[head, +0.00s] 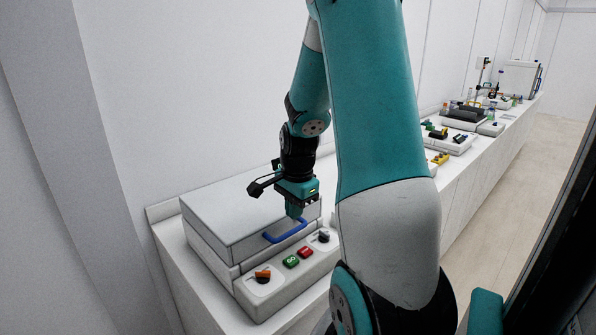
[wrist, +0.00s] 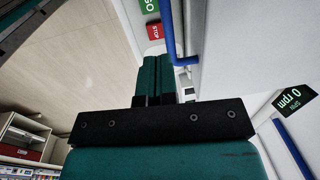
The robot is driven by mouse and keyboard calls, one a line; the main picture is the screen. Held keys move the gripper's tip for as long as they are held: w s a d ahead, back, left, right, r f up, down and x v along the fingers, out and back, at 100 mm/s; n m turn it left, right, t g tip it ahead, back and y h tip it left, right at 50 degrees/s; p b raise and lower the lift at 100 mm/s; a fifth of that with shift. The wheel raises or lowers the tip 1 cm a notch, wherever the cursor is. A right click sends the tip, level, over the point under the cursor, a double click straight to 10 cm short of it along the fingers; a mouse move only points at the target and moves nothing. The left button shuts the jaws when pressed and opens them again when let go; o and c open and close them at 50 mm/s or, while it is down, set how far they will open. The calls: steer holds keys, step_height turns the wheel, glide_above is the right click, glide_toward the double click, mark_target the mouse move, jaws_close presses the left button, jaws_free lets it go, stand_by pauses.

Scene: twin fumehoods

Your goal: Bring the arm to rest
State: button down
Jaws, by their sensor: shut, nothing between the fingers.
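My gripper (head: 294,208) is shut and empty. In the head view it points down just by the blue handle (head: 286,231) on the front of a white box-shaped machine (head: 222,216) with its lid down. In the wrist view my gripper's teal fingers (wrist: 152,72) lie together, and the blue handle (wrist: 167,38) runs close beside their tips. I cannot tell whether they touch it. My teal and white arm stands in the middle of the head view and hides part of the bench.
The machine's front has a green button (head: 291,261), a red button (head: 305,252), an orange-marked knob (head: 263,275) and a dark knob (head: 323,237). The white bench (head: 485,166) runs back right with several devices. A wall stands behind; bare floor (head: 500,200) lies right.

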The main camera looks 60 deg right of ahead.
step_height(320, 180, up, 8)
steer(key=s+b, duration=0.1)
steer(key=shift+s+a, duration=0.15)
steer(key=shift+s, duration=0.05)
steer(key=shift+r, duration=0.1)
steer(key=w+a+n+y+b, duration=0.1)
steer(key=a+n+y, duration=0.1)
steer(key=a+n, duration=1.6)
steer(key=s+a+n+y, duration=0.1)
steer(key=s+a+n, duration=0.4)
steer(key=a, duration=0.4)
steer(key=s+a+n+g+y+b, duration=0.1)
steer(key=s+a+n, duration=0.3)
steer(key=a, duration=0.5)
steer(key=shift+s+a+n, duration=0.25)
steer(key=shift+s+n, duration=0.15)
steer(key=shift+s, duration=0.25)
